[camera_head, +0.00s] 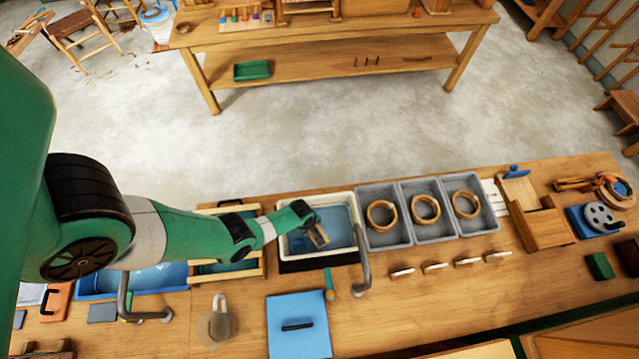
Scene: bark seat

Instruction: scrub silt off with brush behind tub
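A white-rimmed tub (287,246) of blue water stands at the middle of the bench. My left arm reaches in from the left, and its gripper (316,230) is over the tub. A small tan-brown piece (320,238) shows at its fingertips; whether it is gripped, and what it is, is too small to tell. A dark-handled object (230,203) lies behind the wooden-framed tray left of the tub. A small brush-like tool (330,284) with a teal handle and tan end lies in front of the tub. Silt cannot be made out. My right gripper is not in view.
Three grey bins (386,243) right of the tub each hold a tan coil (382,215). A grey curved tap (362,270) stands at the tub's front right corner. A blue board (298,325) and several light-ended small tools (436,267) lie in front.

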